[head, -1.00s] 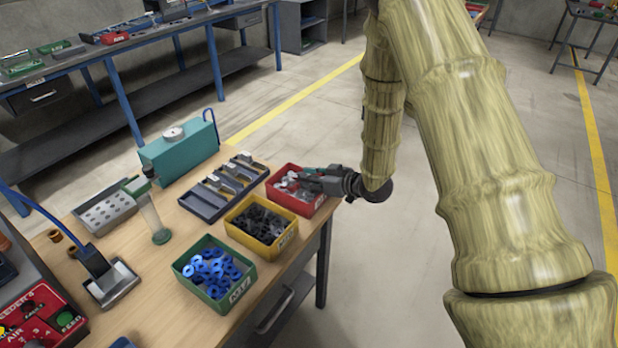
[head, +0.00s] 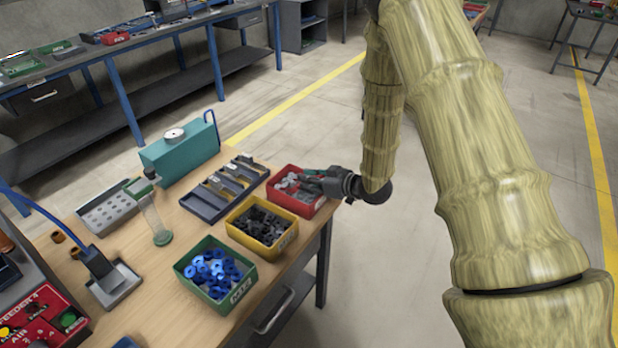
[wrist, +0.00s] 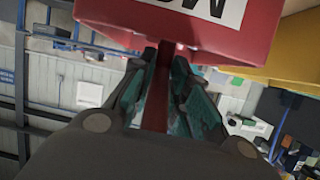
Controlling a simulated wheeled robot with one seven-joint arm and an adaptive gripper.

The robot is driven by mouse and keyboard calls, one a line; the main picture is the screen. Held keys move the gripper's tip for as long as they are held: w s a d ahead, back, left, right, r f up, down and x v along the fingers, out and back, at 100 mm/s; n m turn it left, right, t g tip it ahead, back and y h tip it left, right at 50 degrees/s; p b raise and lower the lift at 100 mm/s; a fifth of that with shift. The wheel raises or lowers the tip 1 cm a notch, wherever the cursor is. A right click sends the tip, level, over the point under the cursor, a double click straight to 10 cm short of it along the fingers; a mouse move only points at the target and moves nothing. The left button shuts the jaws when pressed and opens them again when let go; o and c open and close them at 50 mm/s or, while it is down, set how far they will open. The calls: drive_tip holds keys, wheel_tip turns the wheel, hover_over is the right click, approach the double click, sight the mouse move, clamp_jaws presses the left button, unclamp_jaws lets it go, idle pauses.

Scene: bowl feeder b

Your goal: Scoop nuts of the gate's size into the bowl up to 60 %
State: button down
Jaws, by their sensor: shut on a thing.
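My gripper (head: 312,184) is at the right side of the red bin (head: 311,208), which holds grey nuts (head: 287,182). In the wrist view its fingers (wrist: 168,85) are closed on a narrow red strip (wrist: 158,95) running down from a red labelled face (wrist: 130,12). I cannot tell whether the strip is part of the bin or a handle. The yellow bin (head: 278,246) holds black pieces, and the green bin (head: 236,300) holds blue nuts. I cannot make out the bowl or the gate with certainty.
A grey divided tray (head: 203,207) and a teal box (head: 182,158) stand behind the bins. Bare wood (head: 185,240) lies between. Floor is open right of the bench.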

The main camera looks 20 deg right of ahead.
drive_tip(key=r+p, duration=0.1)
drive_tip(key=p, duration=0.2)
drive_tip(key=shift+p, duration=0.4)
drive_tip(key=p, duration=0.2)
drive_tip(key=shift+f+p, duration=0.3)
drive_tip(key=shift+p, duration=0.05)
drive_tip(key=shift+r+p, duration=1.8)
drive_tip(key=shift+r, duration=1)
drive_tip(key=shift+t+y, duration=0.5)
drive_tip(key=shift+s+d+r, duration=0.1)
drive_tip(key=shift+s+r, duration=0.05)
drive_tip(key=shift+r, duration=0.6)
drive_tip(key=shift+s+d+r, duration=0.15)
drive_tip(key=shift+r, duration=0.55)
drive_tip(key=shift+s+d+r, duration=0.1)
drive_tip(key=shift+s+r, duration=0.05)
drive_tip(key=shift+r, duration=0.6)
drive_tip(key=shift+a, duration=0.1)
